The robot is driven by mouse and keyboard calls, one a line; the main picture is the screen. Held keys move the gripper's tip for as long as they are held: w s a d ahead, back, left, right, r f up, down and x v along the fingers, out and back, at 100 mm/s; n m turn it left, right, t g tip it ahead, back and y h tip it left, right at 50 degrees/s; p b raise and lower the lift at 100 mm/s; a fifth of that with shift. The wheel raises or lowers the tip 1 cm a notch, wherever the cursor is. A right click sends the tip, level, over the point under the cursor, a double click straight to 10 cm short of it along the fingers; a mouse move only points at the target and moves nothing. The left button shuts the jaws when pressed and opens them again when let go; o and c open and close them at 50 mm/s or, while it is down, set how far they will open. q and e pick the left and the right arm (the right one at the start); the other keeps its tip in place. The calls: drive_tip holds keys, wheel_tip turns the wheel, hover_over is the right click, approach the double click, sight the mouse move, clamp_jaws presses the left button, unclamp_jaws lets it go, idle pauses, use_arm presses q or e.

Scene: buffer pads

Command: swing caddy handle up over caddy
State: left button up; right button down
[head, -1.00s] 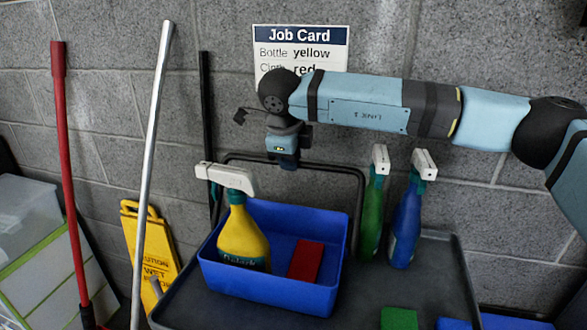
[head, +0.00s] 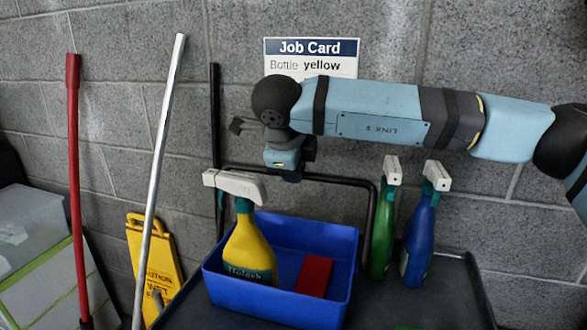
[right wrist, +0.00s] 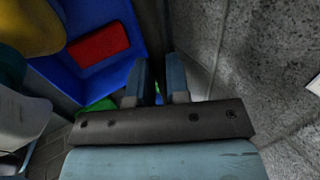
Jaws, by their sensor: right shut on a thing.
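The blue caddy (head: 280,300) stands on a dark cart top and holds a yellow spray bottle (head: 248,250) and a red cloth or block (head: 315,276). The caddy's black handle (head: 345,181) shows as an upright arch at its back side, its lower ends partly hidden. My right gripper (head: 287,176) reaches down onto the handle's top bar and is shut on it. In the right wrist view its two fingers (right wrist: 157,85) sit close together beside the caddy (right wrist: 75,85), with a dark strip between them. My left gripper is not in view.
A green bottle (head: 383,225) and a blue bottle (head: 418,238) stand right of the caddy on the cart top (head: 450,295). A grey wall with a job card (head: 311,58) is close behind. Poles and a yellow floor sign (head: 150,260) stand left.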

drive_tip(key=c, duration=1.1)
unclamp_jaws()
drive_tip(key=shift+f, duration=0.25)
drive_tip(key=shift+r, duration=0.1)
drive_tip(key=p+v, duration=0.1)
drive_tip(key=v, duration=1.2)
drive_tip(key=shift+r, duration=0.35)
drive_tip(key=shift+s, duration=0.1)
drive_tip(key=shift+c, duration=0.3)
